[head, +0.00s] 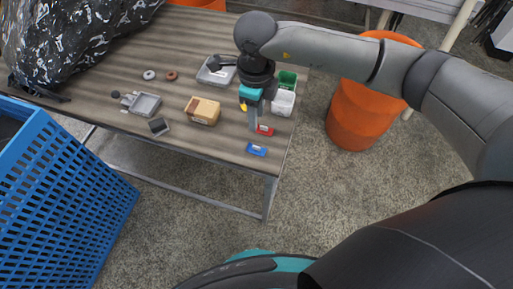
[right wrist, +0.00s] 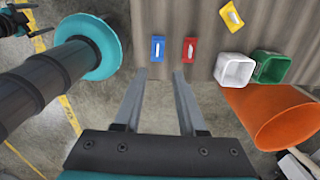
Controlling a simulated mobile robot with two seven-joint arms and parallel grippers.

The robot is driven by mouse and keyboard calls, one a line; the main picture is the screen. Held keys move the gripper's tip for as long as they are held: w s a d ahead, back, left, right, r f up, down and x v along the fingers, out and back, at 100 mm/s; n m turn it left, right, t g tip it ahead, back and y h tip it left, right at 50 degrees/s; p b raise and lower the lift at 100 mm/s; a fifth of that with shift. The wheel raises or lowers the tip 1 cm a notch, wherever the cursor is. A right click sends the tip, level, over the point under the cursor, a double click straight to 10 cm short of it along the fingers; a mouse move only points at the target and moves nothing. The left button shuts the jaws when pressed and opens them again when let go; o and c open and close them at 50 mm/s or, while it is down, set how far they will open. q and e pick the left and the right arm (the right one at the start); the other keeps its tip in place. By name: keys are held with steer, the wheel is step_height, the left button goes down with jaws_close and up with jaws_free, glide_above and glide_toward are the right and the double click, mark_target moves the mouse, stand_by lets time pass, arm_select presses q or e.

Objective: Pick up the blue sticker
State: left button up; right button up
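The blue sticker (head: 256,149) lies near the table's front right corner, and it also shows in the right wrist view (right wrist: 157,48). My right gripper (head: 254,127) is above the table beside the red sticker (head: 265,130), behind the blue one in the head view. In the right wrist view its two fingers (right wrist: 159,75) are spread with nothing between them, and the blue sticker is just beyond the tips. My left gripper is not in the head view; a dark gripper-like part, probably mine, is cut off at the right wrist view's top left, its opening unclear.
A yellow sticker (right wrist: 231,14) lies nearby. A white bin (head: 284,102) and a green bin (head: 287,80) stand at the table's right edge, with an orange barrel (head: 354,115) beyond. A cardboard box (head: 203,110) is to the left.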

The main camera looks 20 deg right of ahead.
steer(key=b, duration=0.1)
glide_above(257, 146)
step_height(257, 146, down, 8)
steer(key=shift+w+a+r, duration=0.1)
steer(key=shift+r, duration=0.05)
step_height(257, 146, down, 5)
steer(key=shift+b, duration=0.5)
jaws_close()
